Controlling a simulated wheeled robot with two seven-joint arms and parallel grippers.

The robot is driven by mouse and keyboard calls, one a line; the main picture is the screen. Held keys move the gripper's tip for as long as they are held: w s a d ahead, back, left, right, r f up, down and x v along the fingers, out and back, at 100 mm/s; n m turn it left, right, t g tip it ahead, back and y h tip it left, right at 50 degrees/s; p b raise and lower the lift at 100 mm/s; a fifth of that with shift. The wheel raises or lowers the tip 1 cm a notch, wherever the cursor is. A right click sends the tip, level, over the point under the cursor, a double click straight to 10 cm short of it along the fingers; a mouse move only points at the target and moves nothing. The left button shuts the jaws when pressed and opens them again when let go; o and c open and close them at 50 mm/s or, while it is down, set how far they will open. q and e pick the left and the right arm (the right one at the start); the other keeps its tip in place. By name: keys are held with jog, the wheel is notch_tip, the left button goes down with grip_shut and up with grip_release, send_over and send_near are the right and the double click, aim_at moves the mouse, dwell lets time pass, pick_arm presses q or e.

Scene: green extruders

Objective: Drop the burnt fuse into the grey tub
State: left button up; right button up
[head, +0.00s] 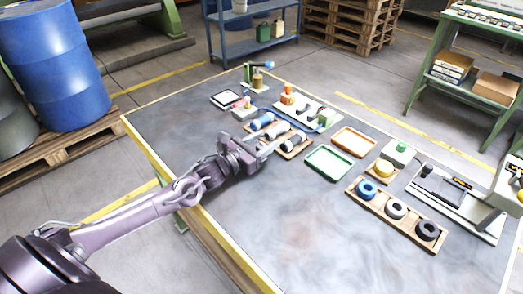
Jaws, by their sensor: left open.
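A wooden rack (290,154) near the table's far left side holds short cylinders that look like fuses: a blue one (262,121), a greyish one (277,130) and a dark-and-white one (293,142). I cannot tell from here which is burnt. My left gripper (271,141) reaches over the table from the left, open, with its fingertips close to the rack and partly covering it. Contact with a fuse cannot be made out. No tub shows clearly as grey; a pale, dark-rimmed tray (226,99) lies at the far left corner. My right gripper is not in view.
A green-rimmed tray (328,176) and an orange-rimmed tray (353,141) lie right of the rack. A wooden holder (418,236) with several rings stands farther right. Small fixtures (287,94) crowd the far edge. The near middle of the dark table (290,225) is clear.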

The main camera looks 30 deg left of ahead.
pick_arm(q)
jog(key=shift+w+d, duration=0.25)
jog(key=shift+w, duration=0.3)
grip_shut()
